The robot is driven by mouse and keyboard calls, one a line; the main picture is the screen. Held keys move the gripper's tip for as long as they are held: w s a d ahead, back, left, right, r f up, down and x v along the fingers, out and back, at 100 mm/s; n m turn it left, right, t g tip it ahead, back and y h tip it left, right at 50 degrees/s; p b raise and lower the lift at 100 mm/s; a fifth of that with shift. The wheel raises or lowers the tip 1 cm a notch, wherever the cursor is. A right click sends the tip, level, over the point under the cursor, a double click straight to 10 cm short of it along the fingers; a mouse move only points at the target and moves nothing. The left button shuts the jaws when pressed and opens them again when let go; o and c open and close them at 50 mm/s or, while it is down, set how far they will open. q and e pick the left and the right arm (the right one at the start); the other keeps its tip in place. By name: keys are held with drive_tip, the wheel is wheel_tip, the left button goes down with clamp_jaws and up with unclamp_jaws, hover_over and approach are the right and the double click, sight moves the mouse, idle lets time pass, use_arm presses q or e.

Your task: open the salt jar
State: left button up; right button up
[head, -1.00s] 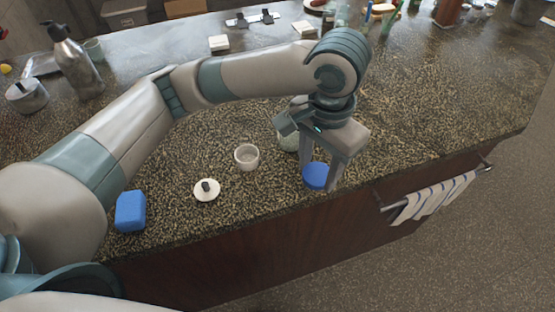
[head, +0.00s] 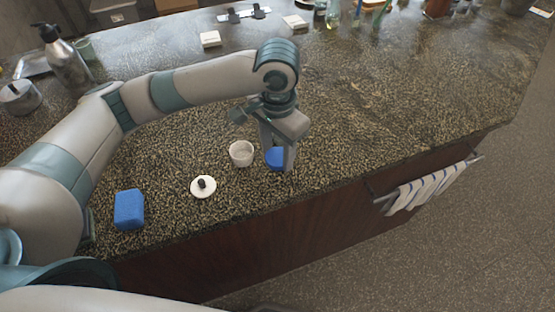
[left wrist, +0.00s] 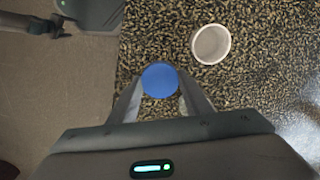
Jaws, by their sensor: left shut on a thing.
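My left gripper (head: 279,164) is shut on a round blue lid (head: 274,157), low over the counter near its front edge. In the left wrist view the lid (left wrist: 160,80) is a flat blue disc between the two fingertips. No jar body shows around or under it in that view. I cannot tell whether the lid touches the counter. In the head view no glass jar shows clearly now; the gripper and wrist block the spot behind them.
A small pale cup (head: 241,153) stands just left of the gripper. A white lid with a black knob (head: 203,187) and a blue sponge (head: 129,209) lie further left. A striped towel (head: 425,190) hangs on the front rail. The counter on the right is clear.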

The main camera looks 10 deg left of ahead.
sight(278, 157)
use_arm(q)
drive_tip(key=shift+f+p, duration=0.55)
drive_tip(key=shift+f, duration=1.45)
drive_tip(key=shift+f, duration=0.15)
drive_tip(key=o, duration=1.2)
drive_tip(key=shift+c, duration=0.2)
wheel_tip(278, 157, up, 11)
drive_tip(key=shift+f+b, duration=0.1)
drive_tip(key=shift+b, duration=1.05)
drive_tip(key=shift+r, duration=0.8)
drive_tip(key=shift+s+f, duration=0.1)
